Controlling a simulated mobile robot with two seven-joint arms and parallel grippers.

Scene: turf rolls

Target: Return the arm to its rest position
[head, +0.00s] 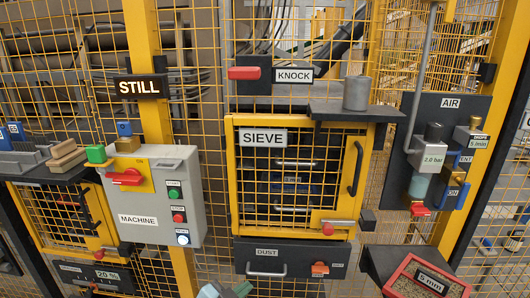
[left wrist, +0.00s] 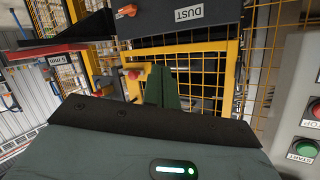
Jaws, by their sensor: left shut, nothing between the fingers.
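My left gripper (head: 226,290) shows only as a small grey and green tip at the bottom edge of the head view, below the DUST drawer. In the left wrist view its dark green fingers (left wrist: 162,88) are together with nothing between them, in front of yellow mesh. The fingers look apart from the cage and the panels. The rest of the left arm is out of the head view. My right gripper is in neither view.
A yellow mesh SIEVE door (head: 238,185) stands above the DUST drawer (head: 290,252). The grey MACHINE box (head: 140,200) juts out at left. An AIR panel (head: 460,115) hangs at right. A red-rimmed 5 mm tray (head: 402,268) stands at lower right.

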